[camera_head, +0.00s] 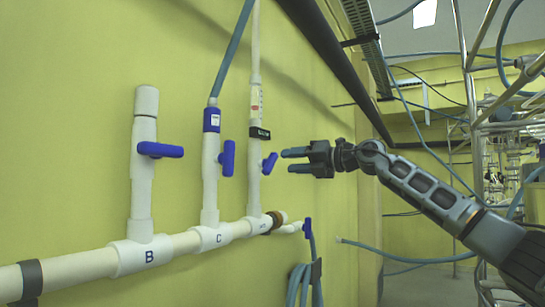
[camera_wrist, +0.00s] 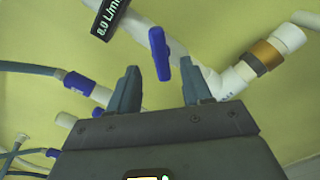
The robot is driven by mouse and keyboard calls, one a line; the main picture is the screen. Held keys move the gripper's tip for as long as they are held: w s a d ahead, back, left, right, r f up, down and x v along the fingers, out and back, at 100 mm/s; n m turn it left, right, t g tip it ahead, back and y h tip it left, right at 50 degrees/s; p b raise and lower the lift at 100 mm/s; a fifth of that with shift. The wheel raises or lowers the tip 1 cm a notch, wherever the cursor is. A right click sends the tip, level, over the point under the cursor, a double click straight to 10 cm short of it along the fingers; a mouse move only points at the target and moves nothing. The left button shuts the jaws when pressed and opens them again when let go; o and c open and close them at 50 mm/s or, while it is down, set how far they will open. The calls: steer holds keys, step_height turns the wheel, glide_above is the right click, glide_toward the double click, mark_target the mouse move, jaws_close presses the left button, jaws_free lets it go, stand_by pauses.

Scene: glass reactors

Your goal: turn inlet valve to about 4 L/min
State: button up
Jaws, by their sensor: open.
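The inlet valve's blue handle (camera_head: 269,163) sits on the rightmost white upright pipe, below a black flow display (camera_head: 260,133). In the wrist view the handle (camera_wrist: 159,53) lies ahead of my gripper (camera_wrist: 160,70), roughly centred between the two fingers. The display (camera_wrist: 108,17) there reads 8.0 L/min. In the head view my gripper (camera_head: 288,161) is just right of the handle, pointing at it. The fingers are open and empty, with a small gap to the handle.
Blue-handled valves stand on pipes B (camera_head: 160,150) and C (camera_head: 227,158) to the left. A white manifold pipe (camera_head: 186,243) runs below, with a brown ring (camera_head: 277,221). Blue hoses (camera_head: 300,284) hang beneath my gripper. A metal frame (camera_head: 468,100) stands at right.

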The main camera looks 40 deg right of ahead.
mark_target(275, 163)
steer(key=p+x, duration=0.1)
steer(key=x, duration=0.6)
steer(key=shift+w+f+p, duration=0.1)
steer(key=shift+w+p, duration=0.05)
steer(key=shift+p, duration=0.2)
steer(key=shift+c, duration=0.3)
steer(key=c, duration=0.8)
steer(key=shift+m+p, duration=0.8)
steer(key=shift+p, duration=0.2)
steer(key=shift+c, duration=0.2)
steer(key=shift+f+m+p, duration=0.1)
steer(key=shift+m+p, duration=0.25)
steer(key=shift+m, duration=0.25)
steer(key=o, duration=0.9)
steer(key=b+v, duration=0.2)
steer(key=v, duration=0.5)
steer(key=shift+s, duration=0.35)
